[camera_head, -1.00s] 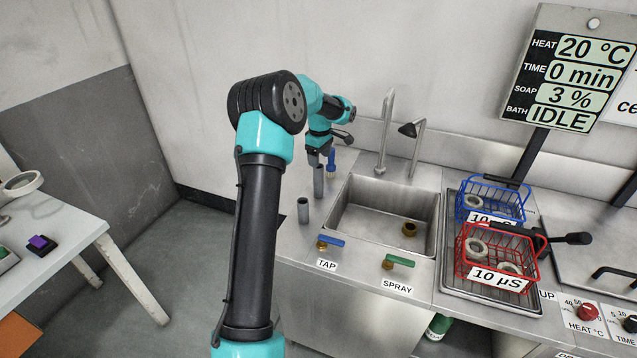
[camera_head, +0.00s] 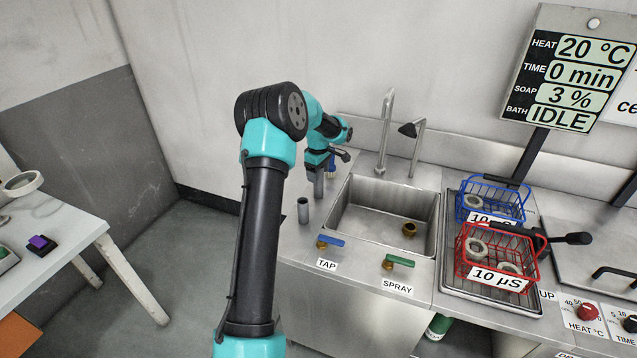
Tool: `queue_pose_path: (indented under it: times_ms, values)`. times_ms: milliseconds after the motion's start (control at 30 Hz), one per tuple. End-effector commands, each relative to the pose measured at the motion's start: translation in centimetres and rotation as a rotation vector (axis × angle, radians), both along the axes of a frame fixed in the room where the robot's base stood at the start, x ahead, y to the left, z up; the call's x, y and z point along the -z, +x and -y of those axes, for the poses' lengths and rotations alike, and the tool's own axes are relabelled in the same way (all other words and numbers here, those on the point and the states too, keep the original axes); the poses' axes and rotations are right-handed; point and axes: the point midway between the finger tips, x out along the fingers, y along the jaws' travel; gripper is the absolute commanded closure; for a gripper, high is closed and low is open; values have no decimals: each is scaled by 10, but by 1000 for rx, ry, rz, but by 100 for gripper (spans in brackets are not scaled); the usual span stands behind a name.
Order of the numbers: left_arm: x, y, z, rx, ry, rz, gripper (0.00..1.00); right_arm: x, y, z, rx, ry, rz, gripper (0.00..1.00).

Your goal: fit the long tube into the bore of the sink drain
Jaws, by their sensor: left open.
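The brass sink drain (camera_head: 409,230) sits on the floor of the steel sink, toward its right side, with its dark bore facing up. A taller grey tube (camera_head: 318,187) stands upright on the counter left of the sink; I take it for the long tube. A shorter grey tube (camera_head: 303,212) stands nearer. My left gripper (camera_head: 318,169) is open, pointing down at the top of the taller tube. Its fingers partly hide that top, and I cannot tell whether they touch it. My right gripper is out of view.
The sink (camera_head: 357,256) has a tall faucet (camera_head: 384,135) behind it and blue (camera_head: 330,241) and green (camera_head: 399,261) levers in front. A blue item (camera_head: 332,172) stands behind the taller tube. Blue (camera_head: 492,200) and red (camera_head: 497,257) baskets stand to the right.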

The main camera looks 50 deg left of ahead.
Motion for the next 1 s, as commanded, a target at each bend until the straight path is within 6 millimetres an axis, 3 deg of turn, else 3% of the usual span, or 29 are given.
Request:
queue_pose_path:
  times_ms: [500,1000]
  values:
    - [3,0,0,0,0,0,31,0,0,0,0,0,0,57]
    - [3,0,0,0,0,0,78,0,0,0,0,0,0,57]
